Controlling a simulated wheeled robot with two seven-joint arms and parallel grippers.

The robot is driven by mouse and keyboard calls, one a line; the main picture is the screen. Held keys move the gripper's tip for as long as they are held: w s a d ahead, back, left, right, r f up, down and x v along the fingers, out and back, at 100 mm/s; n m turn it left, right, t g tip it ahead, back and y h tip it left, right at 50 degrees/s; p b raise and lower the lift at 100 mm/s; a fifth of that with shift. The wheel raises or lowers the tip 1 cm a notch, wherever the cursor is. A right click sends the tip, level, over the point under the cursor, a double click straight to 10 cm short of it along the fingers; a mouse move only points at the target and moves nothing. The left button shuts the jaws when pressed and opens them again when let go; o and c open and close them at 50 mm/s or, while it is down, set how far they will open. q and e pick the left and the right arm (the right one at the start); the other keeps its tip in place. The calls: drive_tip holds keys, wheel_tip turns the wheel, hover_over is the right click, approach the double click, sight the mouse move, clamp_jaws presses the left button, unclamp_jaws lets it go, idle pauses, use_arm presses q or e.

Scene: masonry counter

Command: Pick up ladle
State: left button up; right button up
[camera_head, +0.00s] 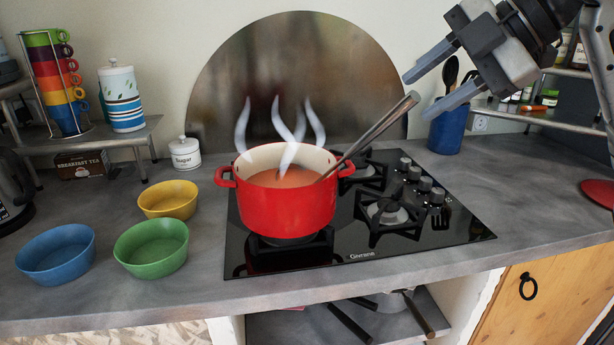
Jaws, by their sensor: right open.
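The ladle (372,133) leans in a red pot (285,207). Its metal handle slants up to the right over the pot's rim, and its bowl is hidden in the brownish-orange soup. The pot stands on the black gas hob (345,240), with pale steam above it. My right gripper (415,95) comes in from the upper right, open and empty. Its two fingers point down to the left, close to the upper end of the ladle handle in the picture; I cannot tell whether they touch it. My left gripper is not in view.
A blue bowl (57,262), a green bowl (152,255) and a yellow bowl (168,204) stand left of the hob. A white sugar jar (185,154) is behind them. A blue utensil holder (447,132) stands behind right, near a shelf (535,117).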

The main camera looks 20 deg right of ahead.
sight(386, 118)
drive_tip(key=shift+x, duration=3.4)
clamp_jaws()
